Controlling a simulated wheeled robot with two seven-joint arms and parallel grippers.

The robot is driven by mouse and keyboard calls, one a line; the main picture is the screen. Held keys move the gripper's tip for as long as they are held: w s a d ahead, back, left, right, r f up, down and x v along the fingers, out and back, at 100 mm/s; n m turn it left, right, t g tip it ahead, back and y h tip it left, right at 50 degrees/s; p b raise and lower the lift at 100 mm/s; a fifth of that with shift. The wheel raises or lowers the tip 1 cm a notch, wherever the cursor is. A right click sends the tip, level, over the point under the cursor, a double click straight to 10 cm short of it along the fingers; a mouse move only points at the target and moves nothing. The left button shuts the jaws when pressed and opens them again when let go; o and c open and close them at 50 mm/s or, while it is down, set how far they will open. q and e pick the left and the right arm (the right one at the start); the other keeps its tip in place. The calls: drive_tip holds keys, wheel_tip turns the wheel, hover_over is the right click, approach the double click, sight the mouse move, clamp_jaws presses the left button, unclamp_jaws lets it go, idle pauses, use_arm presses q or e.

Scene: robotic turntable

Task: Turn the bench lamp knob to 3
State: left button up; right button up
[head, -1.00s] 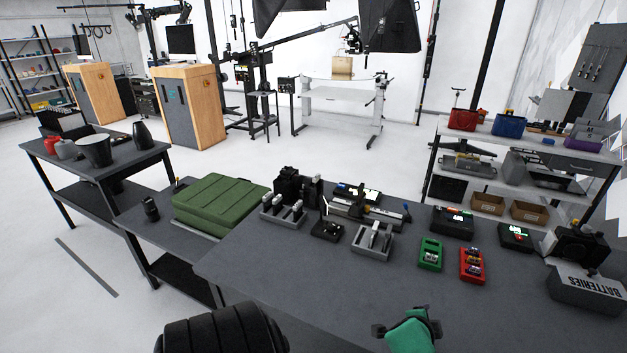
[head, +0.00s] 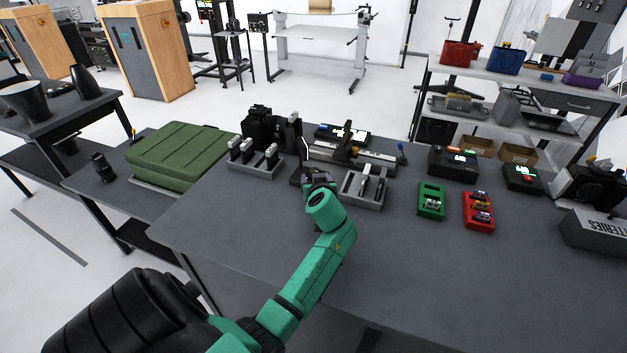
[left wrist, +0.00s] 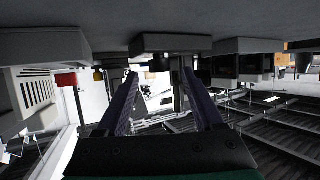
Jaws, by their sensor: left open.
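A small dark box (head: 296,178) with a thin bright upright strip (head: 307,150) stands on the bench, and I take it for the bench lamp. My left gripper (head: 318,182) is at this box and hides much of it; no knob or number marking can be made out. The left wrist view is upside down. There my left gripper (left wrist: 160,78) has its two dark fingers apart, with a dark box with a grey edge (left wrist: 170,43) just beyond the fingertips. I cannot tell whether they touch. My right gripper is not in view.
A grey holder with upright pieces (head: 372,190) stands close right of my gripper, another grey rack (head: 256,165) to its left. Behind is a slide device (head: 350,152). Green (head: 431,200) and red (head: 478,210) trays lie farther right. The bench front is clear.

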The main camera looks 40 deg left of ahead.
use_arm(q)
drive_tip(key=b+x, duration=0.1)
drive_tip(key=x, duration=0.1)
drive_tip(key=shift+w+a+f, duration=0.2)
drive_tip(key=shift+w, duration=0.1)
drive_tip(key=shift+a+r, duration=0.1)
drive_tip(key=shift+c, duration=1.2)
clamp_jaws()
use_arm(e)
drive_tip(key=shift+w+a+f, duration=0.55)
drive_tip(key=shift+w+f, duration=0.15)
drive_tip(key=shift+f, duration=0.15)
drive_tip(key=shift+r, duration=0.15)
